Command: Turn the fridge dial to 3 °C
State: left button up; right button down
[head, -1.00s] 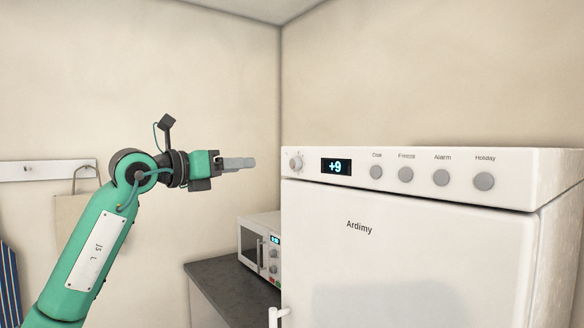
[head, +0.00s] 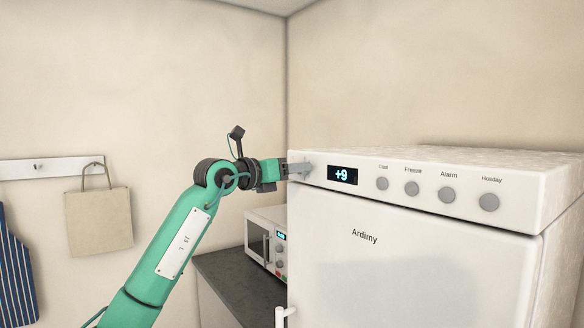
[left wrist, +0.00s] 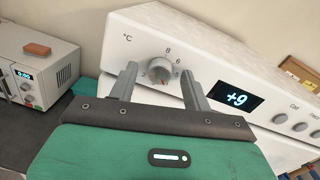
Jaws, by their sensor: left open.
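The white fridge (head: 400,255) stands at the right in the head view, its display (head: 342,175) reading +9. In the left wrist view the round fridge dial (left wrist: 162,72) sits left of the display (left wrist: 239,97), with a °C mark and small numbers around it. My right gripper is not in view.
Several grey round buttons (head: 412,188) line the panel right of the display. A microwave (head: 266,240) stands on the dark counter (head: 228,285) left of the fridge. A bag (head: 98,220) and a striped apron (head: 15,270) hang at the left wall.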

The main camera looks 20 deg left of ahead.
pick_arm(q)
jog(key=c, duration=1)
jog(key=shift+o, duration=0.2)
jog(key=shift+m+h+b, duration=0.3)
jog(key=shift+m+b, duration=1.5)
jog(key=shift+m, duration=2.7)
jog(key=shift+s, duration=0.1)
jog(key=o, duration=1)
jog(key=shift+c, duration=0.2)
